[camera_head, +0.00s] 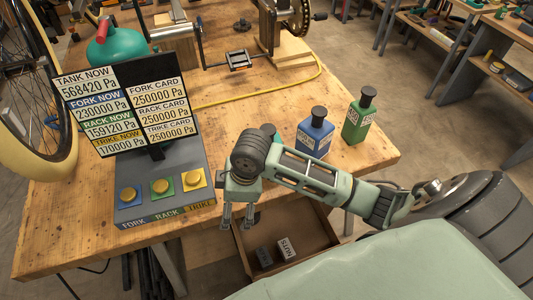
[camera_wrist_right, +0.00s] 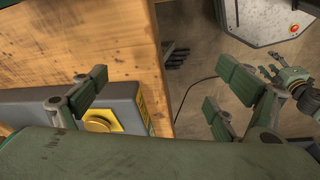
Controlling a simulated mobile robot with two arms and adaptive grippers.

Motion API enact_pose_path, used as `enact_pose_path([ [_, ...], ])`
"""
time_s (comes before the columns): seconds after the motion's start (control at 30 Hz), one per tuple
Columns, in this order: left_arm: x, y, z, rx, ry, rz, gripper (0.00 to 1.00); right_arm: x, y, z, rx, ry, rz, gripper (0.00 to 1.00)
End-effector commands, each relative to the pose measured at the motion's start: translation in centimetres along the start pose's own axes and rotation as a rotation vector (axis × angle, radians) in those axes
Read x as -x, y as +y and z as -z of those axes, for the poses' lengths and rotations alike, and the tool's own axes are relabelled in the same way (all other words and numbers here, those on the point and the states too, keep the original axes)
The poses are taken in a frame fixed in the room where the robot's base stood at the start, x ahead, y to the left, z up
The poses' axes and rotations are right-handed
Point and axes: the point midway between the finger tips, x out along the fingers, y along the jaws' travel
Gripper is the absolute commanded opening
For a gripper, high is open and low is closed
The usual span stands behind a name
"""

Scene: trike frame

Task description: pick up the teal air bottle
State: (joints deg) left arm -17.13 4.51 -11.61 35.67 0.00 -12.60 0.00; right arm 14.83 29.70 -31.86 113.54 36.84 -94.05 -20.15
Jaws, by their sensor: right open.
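A rounded teal tank (camera_head: 118,50) with a red handle lies at the back left of the workbench, behind the pressure display. A small teal piece (camera_head: 268,130), perhaps another bottle, shows behind my right wrist and is mostly hidden. I cannot tell which of these is the air bottle. My right gripper (camera_head: 238,218) points down, open and empty, at the bench's front edge beside the button console, apart from both. In the wrist view its fingers (camera_wrist_right: 165,88) are spread with nothing between them. What looks like my left gripper (camera_wrist_right: 272,72) is small at the right there.
A blue bottle (camera_head: 314,134) and a green bottle (camera_head: 358,116) stand right of my wrist. The console (camera_head: 160,190) has yellow buttons under the display (camera_head: 128,105). An open drawer (camera_head: 312,232) holds small boxes below the edge. A yellow hose (camera_head: 240,101) crosses the bench.

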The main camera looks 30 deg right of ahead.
Motion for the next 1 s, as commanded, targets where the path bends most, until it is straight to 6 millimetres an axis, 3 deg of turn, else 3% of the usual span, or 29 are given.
enact_pose_path([
  [0.03,0.0,0.2,0.1,0.001,0.001,-0.002,0.48,0.8,2.1,-0.2,0.042,-0.029,-0.007,0.91],
  [0.3,-0.1,0.0,-0.1,0.003,-0.001,0.0,0.48,6.5,11.0,-3.3,0.18,-0.177,0.03,0.91],
  [0.5,-0.1,-0.2,-0.1,0.004,-0.003,0.002,0.48,11.3,15.5,-5.5,0.188,-0.223,0.053,0.91],
  [0.7,-0.1,-0.2,-0.2,0.004,-0.003,0.002,0.48,13.3,17.0,-6.6,0.182,-0.232,0.07,0.91],
  [1.0,0.5,-0.2,-0.2,0.003,-0.004,0.002,0.48,10.6,17.0,-7.7,0.18,-0.232,0.072,0.91],
])
